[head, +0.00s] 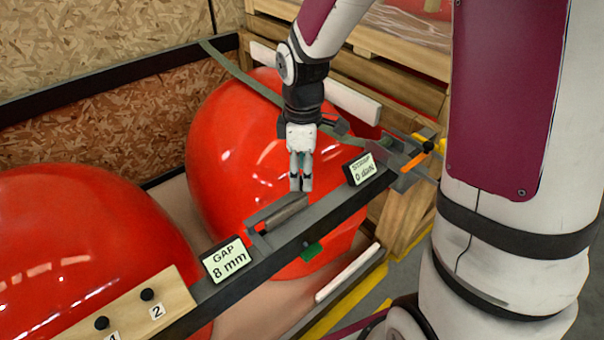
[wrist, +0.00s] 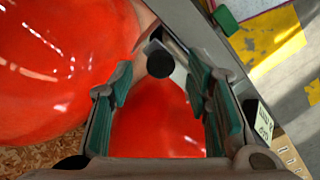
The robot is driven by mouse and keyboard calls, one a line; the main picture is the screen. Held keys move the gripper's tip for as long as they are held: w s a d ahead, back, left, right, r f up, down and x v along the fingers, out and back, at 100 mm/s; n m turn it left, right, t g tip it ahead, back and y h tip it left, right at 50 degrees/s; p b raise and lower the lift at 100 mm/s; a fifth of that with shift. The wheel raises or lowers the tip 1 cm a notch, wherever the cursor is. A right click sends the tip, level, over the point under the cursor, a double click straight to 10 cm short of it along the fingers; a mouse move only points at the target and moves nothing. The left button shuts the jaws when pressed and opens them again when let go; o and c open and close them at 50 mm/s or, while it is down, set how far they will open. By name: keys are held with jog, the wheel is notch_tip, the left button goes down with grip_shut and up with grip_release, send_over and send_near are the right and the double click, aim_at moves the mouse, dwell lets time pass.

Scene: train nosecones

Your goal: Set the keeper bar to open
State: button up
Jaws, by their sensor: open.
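What looks like the keeper bar (head: 281,213) is a short grey bar lying along the dark rail (head: 325,217), beside the GAP display (head: 226,260), which reads 8 mm. My gripper (head: 301,187) is pointed down just above the bar's far end. The jaws are open with nothing held. In the wrist view the teal-padded fingers (wrist: 162,100) stand apart, with a dark round knob (wrist: 158,63) visible in the space between them. I cannot tell whether either finger touches it. A green tab (head: 312,251) hangs on the rail's near side. The fingers hide part of the bar's far end.
Two large red nosecones (head: 230,135) (head: 80,250) lie under and behind the rail. A STRAP display (head: 363,170) reading 0 and a black-tipped lever (head: 424,145) are at the rail's right end. A wooden board (head: 135,310) with black knobs is at lower left.

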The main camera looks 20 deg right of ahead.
jog(key=shift+f, duration=0.8)
jog(key=shift+c, duration=0.3)
grip_shut()
